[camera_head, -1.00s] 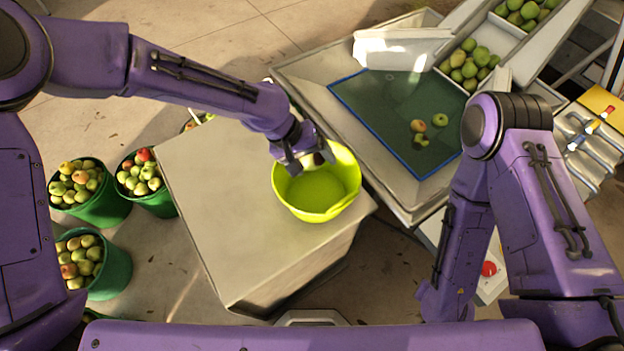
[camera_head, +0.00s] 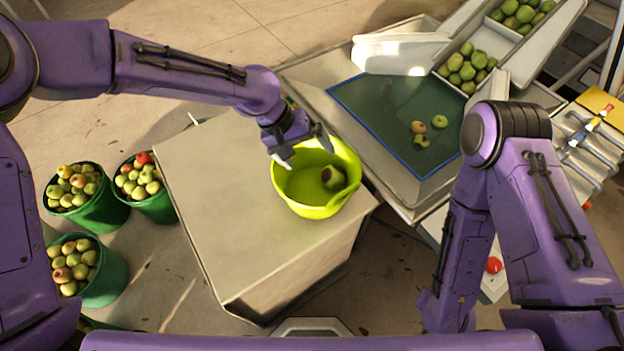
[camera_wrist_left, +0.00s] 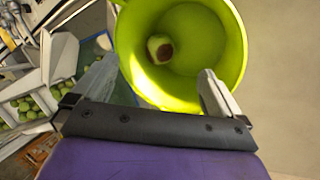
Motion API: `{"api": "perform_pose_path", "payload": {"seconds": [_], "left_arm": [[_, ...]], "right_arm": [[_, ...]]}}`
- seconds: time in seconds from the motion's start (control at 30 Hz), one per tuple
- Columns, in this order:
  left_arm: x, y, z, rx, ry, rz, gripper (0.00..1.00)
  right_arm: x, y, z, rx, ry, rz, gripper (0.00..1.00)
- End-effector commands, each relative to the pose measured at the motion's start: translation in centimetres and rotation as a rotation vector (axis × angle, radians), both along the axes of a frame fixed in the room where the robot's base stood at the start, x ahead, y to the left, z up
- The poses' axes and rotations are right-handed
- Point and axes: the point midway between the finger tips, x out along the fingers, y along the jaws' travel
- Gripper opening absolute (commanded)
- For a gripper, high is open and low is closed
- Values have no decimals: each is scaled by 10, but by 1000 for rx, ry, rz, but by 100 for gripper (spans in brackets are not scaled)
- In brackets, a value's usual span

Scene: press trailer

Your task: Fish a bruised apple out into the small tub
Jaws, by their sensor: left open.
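The small tub (camera_head: 290,201) is yellow-green and stands on the grey metal stand. One green apple with a dark brown bruised patch (camera_head: 333,178) lies inside it; the apple also shows in the left wrist view (camera_wrist_left: 160,49). My left gripper (camera_head: 305,148) is open and empty above the tub's far left rim; its fingers (camera_wrist_left: 153,90) are spread wide in the left wrist view. Several apples lie on the dark green mat (camera_head: 375,105), among them a green one (camera_head: 439,121), a reddish one (camera_head: 417,127) and a dark bruised one (camera_head: 422,141). My right gripper is not seen.
The metal stand (camera_head: 215,190) has bare room left of the tub. Green buckets (camera_head: 103,212) of apples stand on the floor at left. A white chute (camera_head: 400,54) and lanes of green apples (camera_head: 467,66) are at the back right. A red button (camera_head: 493,265) is at lower right.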

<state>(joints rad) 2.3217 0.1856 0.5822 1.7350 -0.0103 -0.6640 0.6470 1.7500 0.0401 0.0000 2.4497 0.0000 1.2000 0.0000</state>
Motion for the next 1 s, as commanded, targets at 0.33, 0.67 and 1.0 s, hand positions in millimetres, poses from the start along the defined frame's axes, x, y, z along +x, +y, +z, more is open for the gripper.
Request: {"api": "perform_pose_path", "payload": {"seconds": [0.33, 0.67, 1.0], "left_arm": [[-2, 30, 61, -1, -3, 0, 100], [-3, 32, 65, 0, -1, 0, 100], [-3, 32, 65, 0, -1, 0, 100]], "right_arm": [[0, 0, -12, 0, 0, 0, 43], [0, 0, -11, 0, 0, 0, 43], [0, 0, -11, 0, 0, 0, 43]]}}
